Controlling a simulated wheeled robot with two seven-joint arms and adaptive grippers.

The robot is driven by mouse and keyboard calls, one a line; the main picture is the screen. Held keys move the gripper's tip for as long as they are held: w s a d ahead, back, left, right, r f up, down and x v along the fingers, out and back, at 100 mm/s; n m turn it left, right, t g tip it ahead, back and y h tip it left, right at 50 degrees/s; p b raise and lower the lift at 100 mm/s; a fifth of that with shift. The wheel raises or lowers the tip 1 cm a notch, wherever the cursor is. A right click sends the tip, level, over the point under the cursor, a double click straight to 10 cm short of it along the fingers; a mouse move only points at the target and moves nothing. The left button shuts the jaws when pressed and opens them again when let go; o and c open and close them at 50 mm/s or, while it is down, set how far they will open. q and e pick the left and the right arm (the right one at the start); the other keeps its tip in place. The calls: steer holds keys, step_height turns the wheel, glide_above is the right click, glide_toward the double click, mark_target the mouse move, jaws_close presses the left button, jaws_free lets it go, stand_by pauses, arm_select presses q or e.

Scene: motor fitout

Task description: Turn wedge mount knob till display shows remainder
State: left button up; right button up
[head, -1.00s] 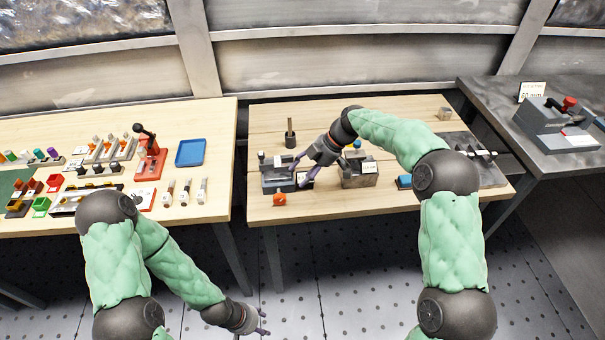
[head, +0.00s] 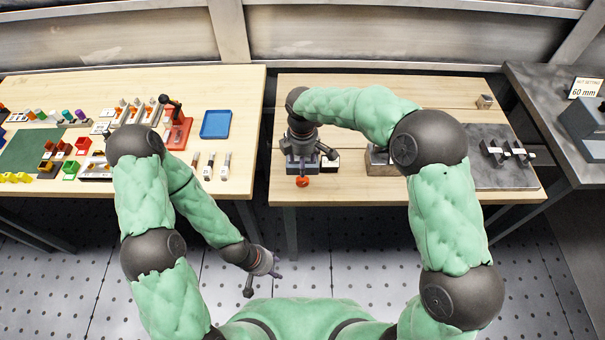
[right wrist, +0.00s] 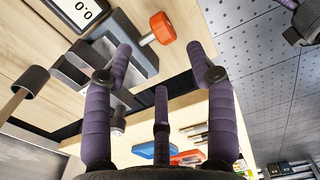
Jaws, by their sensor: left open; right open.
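The wedge mount is a dark grey block (head: 291,166) on the middle wooden table, with an orange knob (head: 302,182) at its front. In the right wrist view the knob (right wrist: 162,28) lies just beyond and between the spread fingertips, apart from them, with a grey shaft into the mount (right wrist: 118,45). A small white display (right wrist: 77,10) beside it seems to read 0.0. My right gripper (head: 302,168) is open, pointing down over the mount and hiding much of it. My left gripper (head: 268,266) is open and empty above the floor in front of the tables.
A metal block (head: 380,163) stands right of the mount, partly behind my right arm. A grey plate with fixtures (head: 500,172) lies farther right. A sign (head: 585,88) reads 60 mm. The left table holds a blue tray (head: 215,124) and a red press (head: 177,130).

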step_height(320, 180, down, 9)
steer(key=shift+r+b, duration=0.2)
steer(key=shift+b, duration=0.8)
jaws_close()
